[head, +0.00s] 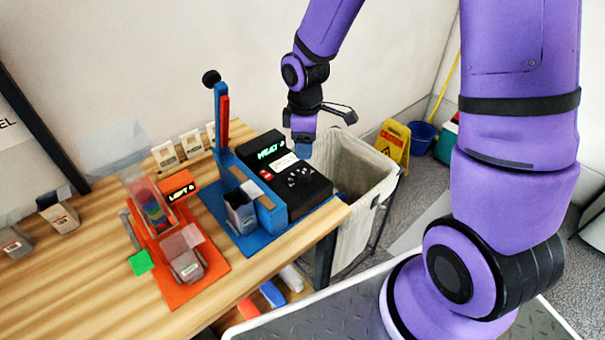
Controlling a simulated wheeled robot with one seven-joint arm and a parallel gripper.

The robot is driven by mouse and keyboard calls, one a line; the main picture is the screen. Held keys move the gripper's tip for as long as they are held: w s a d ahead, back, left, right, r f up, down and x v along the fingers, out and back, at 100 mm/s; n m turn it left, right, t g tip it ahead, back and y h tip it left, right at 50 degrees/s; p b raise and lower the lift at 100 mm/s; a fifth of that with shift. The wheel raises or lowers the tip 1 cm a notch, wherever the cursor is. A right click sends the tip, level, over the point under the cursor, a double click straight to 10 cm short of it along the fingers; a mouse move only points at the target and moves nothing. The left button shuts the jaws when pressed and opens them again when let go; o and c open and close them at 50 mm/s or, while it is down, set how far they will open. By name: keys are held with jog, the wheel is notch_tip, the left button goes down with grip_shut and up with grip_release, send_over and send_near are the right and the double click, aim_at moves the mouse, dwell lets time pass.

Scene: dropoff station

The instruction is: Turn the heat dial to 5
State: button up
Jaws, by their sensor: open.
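A black control box (270,148) stands at the right end of the wooden table. Its green lit display (271,150) reads "HEAT" and a digit too small to read surely. The round black heat dial (298,178) with pale marks sits on the box's top, toward the near right. A small red switch (266,173) and a white label (285,161) are beside it. My gripper (304,151) points down at the box's far right edge, beyond the dial in the picture. It looks empty and apart from the dial; its finger gap is hard to see.
A blue press (233,170) with a tall upright lever stands left of the box. An orange dispenser (165,235) stands further left on the wooden table (90,290). A yellow floor sign (393,141) and blue bucket (421,137) are farther back.

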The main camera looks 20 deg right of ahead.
aim_at(304, 175)
notch_tip(304, 175, down, 10)
jog(key=shift+f, duration=0.2)
dwell(0.3)
jog(key=shift+c, duration=0.2)
jog(key=c, duration=0.9)
